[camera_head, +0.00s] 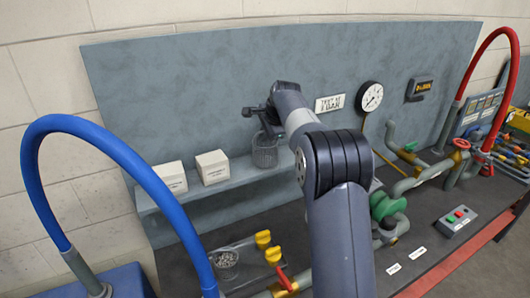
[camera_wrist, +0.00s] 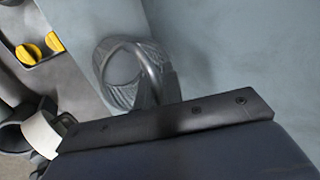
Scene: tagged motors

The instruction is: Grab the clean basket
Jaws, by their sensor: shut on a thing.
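The clean basket (camera_head: 265,155) is a grey mesh cup that looks empty. It is upright at the shelf, directly below my gripper (camera_head: 264,118). In the wrist view the basket (camera_wrist: 116,88) shows its round rim and an arched handle, close against the gripper (camera_wrist: 158,85). My gripper is shut on the basket, at its handle end. The exact finger contact is partly hidden. I cannot tell whether the basket's base touches the shelf. A second mesh basket (camera_head: 226,262) with small pieces in it sits on the lower bench.
Two white boxes (camera_head: 212,167) (camera_head: 171,177) stand on the grey shelf (camera_head: 238,172) left of the basket. A blue hose (camera_head: 120,150) arches at the left. The back panel (camera_head: 180,85) is close behind.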

